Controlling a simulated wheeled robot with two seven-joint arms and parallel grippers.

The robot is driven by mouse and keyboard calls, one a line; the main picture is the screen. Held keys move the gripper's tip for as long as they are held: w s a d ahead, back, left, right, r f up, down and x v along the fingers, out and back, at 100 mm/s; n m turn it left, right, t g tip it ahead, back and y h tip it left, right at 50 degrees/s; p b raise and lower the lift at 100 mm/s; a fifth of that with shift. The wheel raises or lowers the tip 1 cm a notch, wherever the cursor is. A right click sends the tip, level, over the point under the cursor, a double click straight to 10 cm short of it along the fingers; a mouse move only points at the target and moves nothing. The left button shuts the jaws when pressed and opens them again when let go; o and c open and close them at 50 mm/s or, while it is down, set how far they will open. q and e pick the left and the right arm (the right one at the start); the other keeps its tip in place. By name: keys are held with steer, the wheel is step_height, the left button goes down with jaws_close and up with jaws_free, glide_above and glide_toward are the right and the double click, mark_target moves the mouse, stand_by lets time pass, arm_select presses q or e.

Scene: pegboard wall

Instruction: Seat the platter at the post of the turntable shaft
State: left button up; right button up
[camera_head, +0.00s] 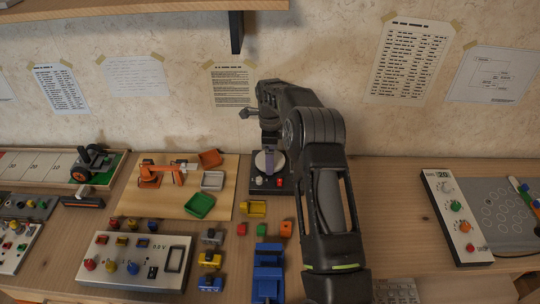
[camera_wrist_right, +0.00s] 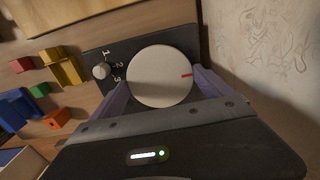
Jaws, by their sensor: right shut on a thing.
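The platter is a pale round disc (camera_wrist_right: 160,76) with a red mark near its edge. In the wrist view it sits between the two purple finger pads of my right gripper (camera_wrist_right: 163,82), which is shut on it. The dark turntable base (camera_wrist_right: 118,50) lies below it, with a round knob and printed numbers. In the head view the base (camera_head: 286,184) stands at the back of the bench near the wall, with the platter (camera_head: 261,161) over it. The post is hidden, and I cannot tell whether the platter touches it. My left gripper is not in view.
Coloured blocks (camera_head: 262,229) and a blue vise-like thing (camera_head: 268,272) lie in front of the turntable. An orange toy arm (camera_head: 160,174) and small trays (camera_head: 200,205) are on a board to the left. A shelf bracket (camera_head: 236,32) hangs above.

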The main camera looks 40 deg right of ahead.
steer(key=o, duration=1.1)
steer(key=shift+r+p, duration=2.15)
steer(key=shift+r, duration=1.4)
